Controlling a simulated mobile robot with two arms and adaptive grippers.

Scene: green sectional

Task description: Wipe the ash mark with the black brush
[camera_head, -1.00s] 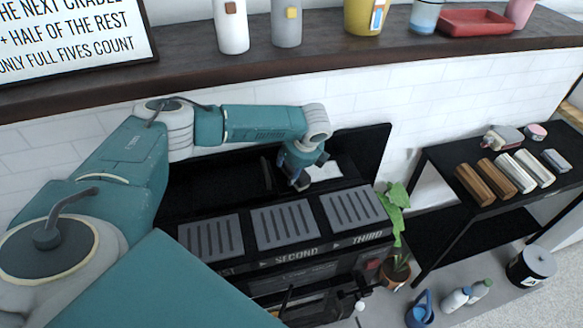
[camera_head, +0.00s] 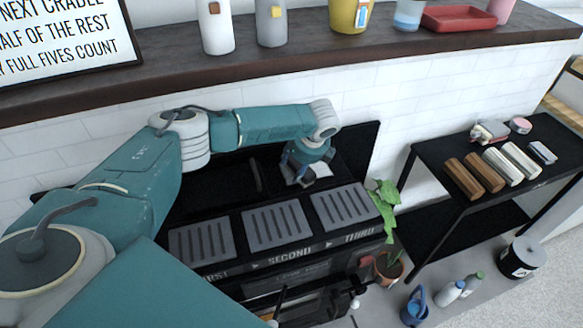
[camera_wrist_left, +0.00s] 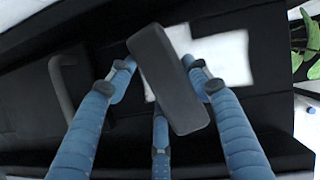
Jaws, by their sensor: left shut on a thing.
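The black brush (camera_wrist_left: 170,80) is a dark, rounded bar. It sits tilted between the fingertips of my left gripper (camera_wrist_left: 167,83) in the left wrist view, and the gripper is shut on it. In the head view my left gripper (camera_head: 304,174) is low over the black surface behind the grey slatted plates, and the brush is hard to make out there. A pale patch (camera_wrist_left: 226,57), which looks like the ash mark, lies beside and beneath the brush. It also shows around the gripper in the head view (camera_head: 322,170). My right gripper is not in view.
Grey slatted plates (camera_head: 277,226) line the front of the black unit. A dark upright slab (camera_head: 255,176) stands left of the gripper. A plant (camera_head: 385,205) and a black shelf with rolls (camera_head: 445,165) are to the right. A mantel (camera_head: 290,58) with cups runs above.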

